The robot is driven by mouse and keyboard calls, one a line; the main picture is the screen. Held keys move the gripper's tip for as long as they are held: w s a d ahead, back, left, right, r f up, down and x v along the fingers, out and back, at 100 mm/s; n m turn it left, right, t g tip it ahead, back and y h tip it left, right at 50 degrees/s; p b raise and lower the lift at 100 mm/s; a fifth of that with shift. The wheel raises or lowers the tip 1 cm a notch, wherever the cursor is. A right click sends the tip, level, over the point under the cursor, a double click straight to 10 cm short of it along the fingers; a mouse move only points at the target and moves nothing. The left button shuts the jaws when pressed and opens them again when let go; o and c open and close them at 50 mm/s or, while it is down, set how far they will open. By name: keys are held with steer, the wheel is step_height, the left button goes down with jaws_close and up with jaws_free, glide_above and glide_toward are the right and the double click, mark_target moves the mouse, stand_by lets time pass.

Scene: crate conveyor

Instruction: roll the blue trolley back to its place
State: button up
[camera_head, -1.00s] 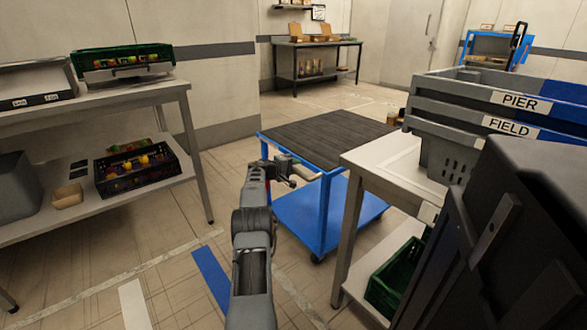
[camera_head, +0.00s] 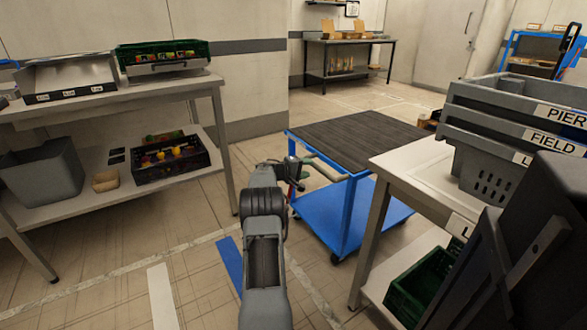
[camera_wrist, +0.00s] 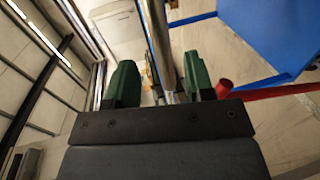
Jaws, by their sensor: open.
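The blue trolley (camera_head: 355,138) stands right of the picture's middle in the head view, with a dark ribbed top and a blue lower shelf. Its handle (camera_head: 328,168) is on the near side. My gripper (camera_head: 298,168) is at the handle's left part, beside the trolley's near left corner. In the wrist view my gripper (camera_wrist: 160,77) has its two green fingers apart, with a metal bar (camera_wrist: 157,35), seemingly the handle, running between them. I cannot tell whether either finger touches it. Blue trolley panels (camera_wrist: 270,35) show at upper right there.
A table (camera_head: 405,170) with stacked grey crates (camera_head: 480,140) stands close on the trolley's right. A shelved table (camera_head: 150,100) is at left. Blue (camera_head: 229,265) and white (camera_head: 163,297) strips mark the floor. Open floor lies between the left table and trolley.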

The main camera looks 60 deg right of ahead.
steer(key=p+v, duration=0.1)
steer(key=v, duration=0.5)
steer(key=shift+a, duration=0.1)
stand_by(0.7)
steer(key=w+a+r+n+t+y+p, duration=0.1)
steer(key=w+a+r+t+y+p, duration=0.3)
steer(key=a+r+p, duration=0.65)
steer(key=w+a+r+n+t+p, duration=0.15)
steer(key=w+a+r+p, duration=0.45)
steer(key=a+r, duration=0.85)
steer(key=s+a+r+n+t+y+p, duration=0.1)
steer(key=a+r+p, duration=0.4)
steer(key=a, duration=0.7)
steer(key=s+a+r+n+t+y+p, duration=0.2)
steer(key=s+a+r+t+y+p, duration=0.1)
steer(key=a, duration=0.9)
steer(key=s+a+r+n+t+y+p, duration=0.1)
steer(key=s+a+r+y+p, duration=0.4)
steer(key=a+p, duration=0.5)
steer(key=shift+s+a+r+t, duration=0.75)
steer(key=shift+s+a+r, duration=0.15)
steer(key=shift+a, duration=0.35)
steer(key=shift+c, duration=0.2)
steer(key=shift+f, duration=0.1)
steer(key=shift+c, duration=0.4)
